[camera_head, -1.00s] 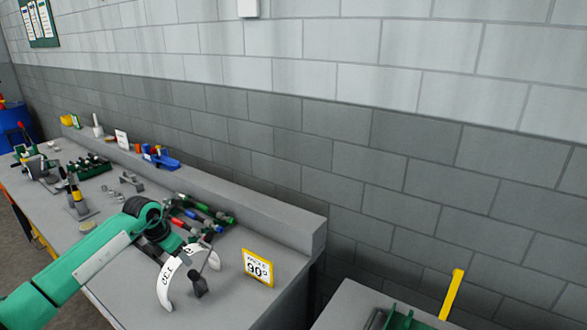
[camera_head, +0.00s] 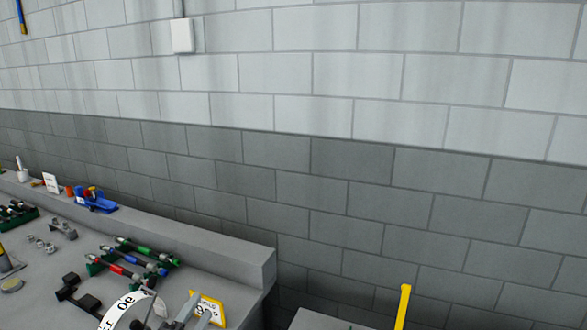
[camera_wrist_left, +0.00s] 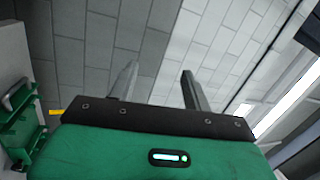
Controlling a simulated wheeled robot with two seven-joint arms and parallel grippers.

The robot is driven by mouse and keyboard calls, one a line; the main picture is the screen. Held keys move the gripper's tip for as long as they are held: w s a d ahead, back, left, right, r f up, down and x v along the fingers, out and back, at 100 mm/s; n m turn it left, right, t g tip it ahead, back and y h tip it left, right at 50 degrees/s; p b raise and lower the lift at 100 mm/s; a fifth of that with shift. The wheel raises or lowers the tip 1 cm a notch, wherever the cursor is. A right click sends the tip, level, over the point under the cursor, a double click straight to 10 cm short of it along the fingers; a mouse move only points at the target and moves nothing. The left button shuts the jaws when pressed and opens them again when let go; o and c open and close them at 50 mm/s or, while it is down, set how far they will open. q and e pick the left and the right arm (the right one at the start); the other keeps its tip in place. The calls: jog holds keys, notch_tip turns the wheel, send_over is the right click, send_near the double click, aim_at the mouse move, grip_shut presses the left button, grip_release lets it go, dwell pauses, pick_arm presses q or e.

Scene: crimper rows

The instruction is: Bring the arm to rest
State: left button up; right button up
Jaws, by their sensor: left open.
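My left gripper (camera_head: 190,309) shows only in part at the bottom edge of the head view, as grey fingers in front of a yellow-edged sign (camera_head: 213,302). In the left wrist view the same gripper (camera_wrist_left: 160,72) has two grey fingers standing well apart, with nothing between them. Behind the fingers are block wall and bright strips. The rest of my left arm is out of the head view. My right gripper is in neither view.
A grey bench (camera_head: 45,268) holds red, blue and green-handled tools (camera_head: 130,262), a blue tool (camera_head: 95,200) on its back ledge, a black fixture (camera_head: 77,292) and a white marked arc (camera_head: 125,308). A yellow bar (camera_head: 403,306) rises by a second bench (camera_head: 312,320). The block wall is behind.

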pick_arm(q)
jog(key=s+a+f+n+g+y, duration=0.3)
jog(key=s+a+f+n+y, duration=0.2)
jog(key=s+f+n+y, duration=0.45)
jog(key=s+d+f+n+g+h, duration=0.1)
jog(key=s+f+n+g, duration=0.25)
jog(key=s, duration=0.35)
jog(key=s+d+f+n+g+h, duration=0.1)
jog(key=s+f+n+g, duration=0.15)
jog(key=s+g, duration=0.4)
jog(key=s+d+f+n+g+h, duration=0.1)
jog(key=s+f+n+g+h, duration=0.2)
jog(key=s, duration=0.6)
notch_tip(320, 180, down, 32)
jog(key=m+g+y, duration=0.1)
jog(key=s+a+f+g, duration=0.1)
jog(key=s+a+f, duration=0.2)
jog(key=s+f, duration=1.6)
jog(key=shift+s+a+g, duration=0.2)
jog(key=shift+s+g, duration=0.05)
jog(key=shift+g, duration=0.05)
